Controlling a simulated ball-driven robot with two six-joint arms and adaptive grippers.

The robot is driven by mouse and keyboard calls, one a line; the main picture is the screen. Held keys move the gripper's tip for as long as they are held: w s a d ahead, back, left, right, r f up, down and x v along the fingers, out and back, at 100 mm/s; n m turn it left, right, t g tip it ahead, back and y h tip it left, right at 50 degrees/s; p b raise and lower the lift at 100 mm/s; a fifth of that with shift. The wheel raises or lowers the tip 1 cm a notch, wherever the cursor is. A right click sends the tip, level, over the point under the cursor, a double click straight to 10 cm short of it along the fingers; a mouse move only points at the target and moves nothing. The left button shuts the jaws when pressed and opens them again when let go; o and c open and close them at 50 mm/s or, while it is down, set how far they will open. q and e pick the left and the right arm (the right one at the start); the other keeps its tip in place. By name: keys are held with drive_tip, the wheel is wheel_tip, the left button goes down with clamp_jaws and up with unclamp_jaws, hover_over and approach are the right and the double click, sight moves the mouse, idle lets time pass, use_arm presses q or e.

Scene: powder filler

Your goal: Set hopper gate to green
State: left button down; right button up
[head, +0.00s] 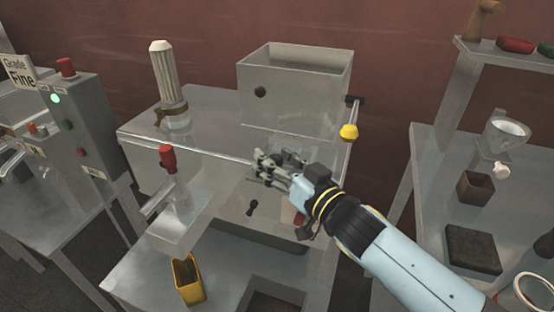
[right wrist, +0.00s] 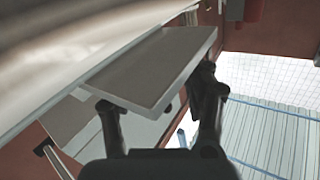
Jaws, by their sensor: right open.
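The grey open-topped hopper (head: 295,95) stands at the back of the metal bench. A rod on its right side carries a yellow knob (head: 349,131); I cannot tell whether this is the gate handle. No green gate mark can be made out. My right gripper (head: 273,167) is open in front of and below the hopper, left of and lower than the yellow knob. In the right wrist view, a flat grey plate (right wrist: 150,65) shows between and beyond the fingers; I cannot tell if they touch it. A red patch (head: 299,218) is partly hidden by the gripper. My left gripper is not in view.
A red-topped lever (head: 167,158) and a ribbed white column (head: 167,80) stand left on the bench. A yellow bin (head: 187,280) sits below. The control box (head: 85,120) has a lit green lamp. Shelves with a funnel (head: 505,135) stand at right.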

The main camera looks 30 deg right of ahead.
drive_tip(key=s+d, duration=0.1)
drive_tip(key=s, duration=1.1)
drive_tip(key=shift+d, duration=0.3)
drive_tip(key=shift+f, duration=0.1)
